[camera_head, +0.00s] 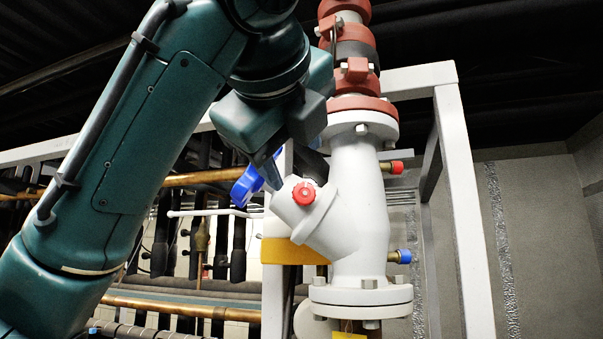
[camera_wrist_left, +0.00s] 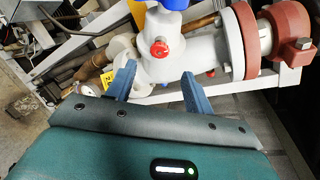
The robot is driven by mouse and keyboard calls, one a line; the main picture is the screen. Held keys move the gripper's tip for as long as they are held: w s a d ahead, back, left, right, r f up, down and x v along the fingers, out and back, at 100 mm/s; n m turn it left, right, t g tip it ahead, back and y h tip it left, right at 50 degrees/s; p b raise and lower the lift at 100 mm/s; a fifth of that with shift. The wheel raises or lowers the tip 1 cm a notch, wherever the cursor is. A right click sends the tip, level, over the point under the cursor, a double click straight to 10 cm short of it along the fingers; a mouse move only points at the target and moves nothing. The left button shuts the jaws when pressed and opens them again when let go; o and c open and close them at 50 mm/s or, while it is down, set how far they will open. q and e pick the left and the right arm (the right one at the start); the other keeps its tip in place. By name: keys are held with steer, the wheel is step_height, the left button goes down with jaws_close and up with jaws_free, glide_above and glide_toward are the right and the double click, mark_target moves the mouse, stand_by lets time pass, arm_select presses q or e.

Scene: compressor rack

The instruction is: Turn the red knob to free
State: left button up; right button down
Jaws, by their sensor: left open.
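The red knob (camera_head: 304,193) is a small ribbed knob on the angled branch of the white valve body (camera_head: 362,200). In the left wrist view the red knob (camera_wrist_left: 159,47) shows beyond the fingertips, between their lines. My left gripper (camera_head: 272,170) comes down from the upper left, just above and left of the knob. In the left wrist view the gripper (camera_wrist_left: 158,70) has its two blue-grey fingers spread wide with nothing between them. The fingers appear apart from the knob. The far finger is partly hidden in the head view. My right gripper is not in view.
A blue handwheel (camera_head: 243,187) sits at the end of the angled branch, close to my fingers. A second red cap (camera_head: 396,167) and a blue cap (camera_head: 404,256) stick out right of the valve. White frame posts (camera_head: 462,210) and copper pipes (camera_head: 190,308) surround it.

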mark_target(302, 192)
arm_select(q)
steer(key=p+x, duration=0.2)
steer(key=x, duration=0.6)
steer(key=shift+w+d+f+p, duration=0.1)
steer(key=shift+w+p, duration=0.2)
steer(key=shift+w, duration=0.05)
steer(key=shift+c, duration=0.3)
steer(key=c, duration=0.9)
steer(key=shift+f+n+b, duration=0.15)
steer(key=shift+n+b, duration=0.25)
steer(key=shift+h, duration=0.3)
steer(key=o, duration=1)
steer(key=shift+c, duration=0.2)
